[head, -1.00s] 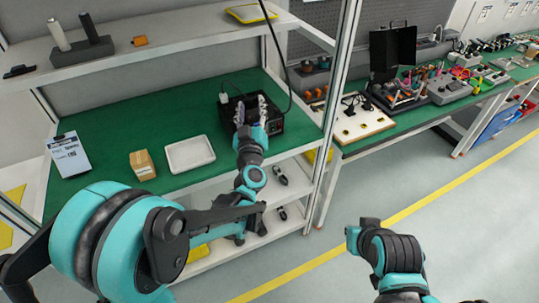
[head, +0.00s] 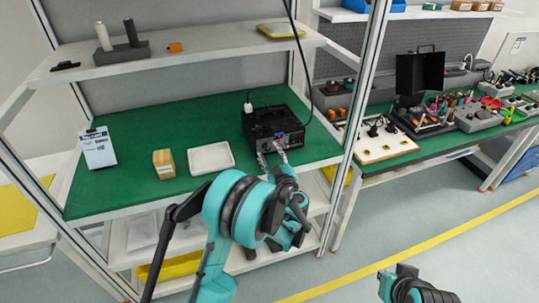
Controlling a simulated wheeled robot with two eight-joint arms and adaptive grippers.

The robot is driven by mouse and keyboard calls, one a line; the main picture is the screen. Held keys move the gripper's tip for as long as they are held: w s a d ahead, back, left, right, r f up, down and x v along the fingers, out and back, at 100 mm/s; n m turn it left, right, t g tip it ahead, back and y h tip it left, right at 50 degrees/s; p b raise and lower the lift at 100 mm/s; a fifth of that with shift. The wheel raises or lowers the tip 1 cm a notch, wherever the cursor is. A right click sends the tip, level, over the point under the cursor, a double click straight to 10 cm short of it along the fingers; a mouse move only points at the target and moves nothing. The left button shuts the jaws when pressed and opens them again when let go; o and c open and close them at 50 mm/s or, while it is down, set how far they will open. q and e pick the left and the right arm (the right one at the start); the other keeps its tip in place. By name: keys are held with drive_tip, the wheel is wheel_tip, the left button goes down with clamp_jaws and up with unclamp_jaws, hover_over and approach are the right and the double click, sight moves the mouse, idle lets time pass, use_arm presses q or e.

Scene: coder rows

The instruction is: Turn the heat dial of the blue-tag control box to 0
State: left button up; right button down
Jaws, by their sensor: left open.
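The black control box (head: 268,119) stands on the green bench mat at its right side, its front facing me. A small blue patch shows on its front; the dial and its setting are too small to tell. My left gripper (head: 271,158) is open, its fingers pointing up at the lower front of the box. Whether they touch the box I cannot tell. My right gripper (head: 389,284) is low at the right, away from the bench; its fingers do not show clearly.
A shelf (head: 190,61) hangs above. A black cable and a frame post stand at the right. A second bench (head: 430,151) is beyond.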

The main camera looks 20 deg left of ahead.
use_arm(q)
drive_tip(key=shift+w+a, duration=0.25)
drive_tip(key=shift+w, duration=0.1)
clamp_jaws()
